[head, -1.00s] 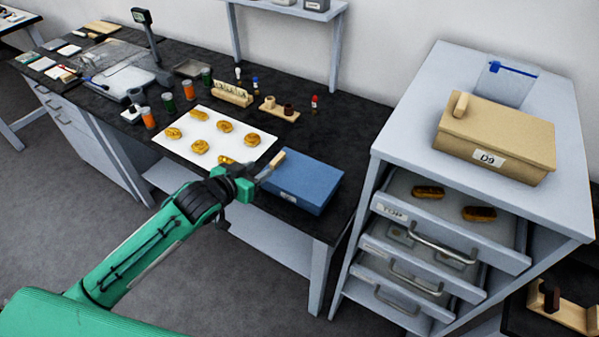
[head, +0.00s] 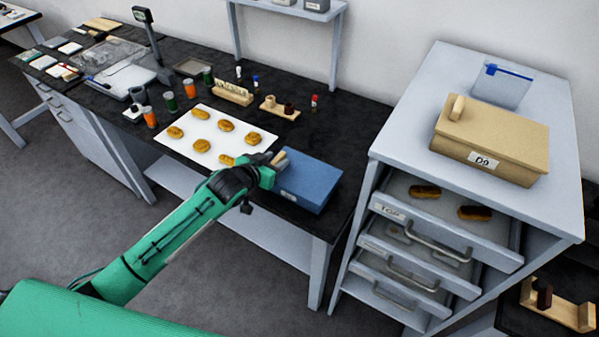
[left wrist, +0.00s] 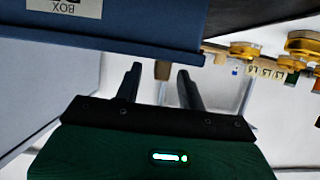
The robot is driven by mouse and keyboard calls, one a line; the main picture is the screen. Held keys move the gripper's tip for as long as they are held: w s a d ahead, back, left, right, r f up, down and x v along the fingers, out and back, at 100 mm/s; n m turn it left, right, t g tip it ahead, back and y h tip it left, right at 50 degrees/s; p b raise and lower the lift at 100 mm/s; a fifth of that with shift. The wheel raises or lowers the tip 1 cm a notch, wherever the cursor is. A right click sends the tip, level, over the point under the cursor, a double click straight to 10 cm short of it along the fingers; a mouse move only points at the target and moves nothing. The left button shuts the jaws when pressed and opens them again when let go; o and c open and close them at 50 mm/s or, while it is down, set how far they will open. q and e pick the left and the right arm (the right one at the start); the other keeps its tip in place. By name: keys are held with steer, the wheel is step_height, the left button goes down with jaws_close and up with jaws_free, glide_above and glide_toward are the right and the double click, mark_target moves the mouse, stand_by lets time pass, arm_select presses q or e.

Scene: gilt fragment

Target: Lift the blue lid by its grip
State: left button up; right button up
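The blue lid (head: 311,177) sits on the blue box at the front right of the dark bench. Its pale wooden grip (head: 279,157) stands at the lid's left end, partly hidden by my left gripper. In the left wrist view the lid's blue edge (left wrist: 120,46) runs across the top, and the grip (left wrist: 162,71) shows between my fingertips. My left gripper (left wrist: 160,80) is open, one finger on each side of the grip, with a visible gap to both. In the head view the left gripper (head: 272,168) is at the lid's left end. My right gripper is not in view.
A white sheet (head: 203,153) with several golden pieces lies left of the lid, close to my gripper. Bottles and small wooden holders stand behind. A grey drawer cabinet (head: 375,170) with its top drawer open and a wooden box (head: 500,130) on top stands right.

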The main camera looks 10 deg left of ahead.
arm_select(q)
steer(key=c, duration=0.9)
jaws_close()
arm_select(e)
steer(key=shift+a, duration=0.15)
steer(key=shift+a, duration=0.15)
